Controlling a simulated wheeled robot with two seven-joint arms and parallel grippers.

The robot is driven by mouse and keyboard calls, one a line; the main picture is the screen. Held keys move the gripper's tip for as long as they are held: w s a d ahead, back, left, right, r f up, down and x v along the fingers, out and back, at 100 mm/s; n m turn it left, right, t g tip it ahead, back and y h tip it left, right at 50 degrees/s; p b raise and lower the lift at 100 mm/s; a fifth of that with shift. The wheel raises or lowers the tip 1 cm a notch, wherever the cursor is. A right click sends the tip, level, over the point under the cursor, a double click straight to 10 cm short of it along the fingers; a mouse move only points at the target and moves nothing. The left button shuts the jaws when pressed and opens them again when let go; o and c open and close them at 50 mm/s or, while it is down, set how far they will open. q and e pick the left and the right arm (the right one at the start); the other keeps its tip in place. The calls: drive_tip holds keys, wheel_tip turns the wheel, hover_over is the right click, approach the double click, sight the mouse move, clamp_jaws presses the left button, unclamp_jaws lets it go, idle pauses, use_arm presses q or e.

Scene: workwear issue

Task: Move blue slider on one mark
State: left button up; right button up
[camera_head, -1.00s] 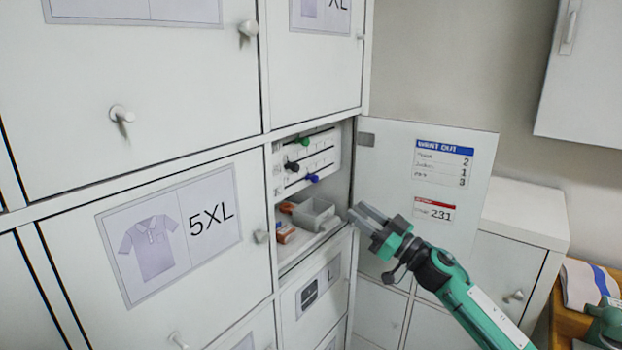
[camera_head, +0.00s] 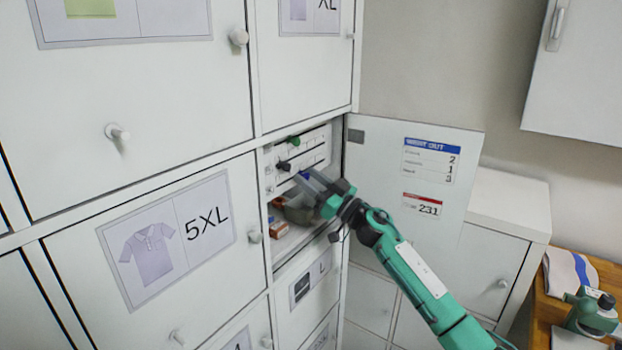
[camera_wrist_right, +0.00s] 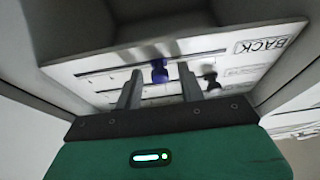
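The blue slider (camera_wrist_right: 159,72) sits on the lowest slot of a white slider panel (camera_wrist_right: 110,62) inside the open locker compartment. In the head view the blue slider (camera_head: 304,175) shows just above my right gripper's fingertips. My right gripper (camera_head: 312,185) reaches into the compartment. In the right wrist view my right gripper (camera_wrist_right: 160,88) is open, with one finger on each side of the blue slider and a gap to both. A black slider (camera_head: 284,166) and a green slider (camera_head: 293,142) sit higher on the panel. My left gripper is out of view.
Below the panel are a grey bin (camera_head: 298,213), partly hidden by my gripper, and an orange box (camera_head: 279,228). The compartment walls are close around the gripper.

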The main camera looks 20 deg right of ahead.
drive_tip(key=shift+c, duration=0.9)
clamp_jaws()
drive_tip(key=shift+w+d, duration=0.55)
drive_tip(key=shift+d, duration=0.2)
drive_tip(key=shift+w+d, duration=0.55)
drive_tip(key=shift+d, duration=0.2)
drive_tip(key=shift+o, duration=0.9)
unclamp_jaws()
drive_tip(key=shift+s+f, duration=0.1)
drive_tip(key=shift+s, duration=0.05)
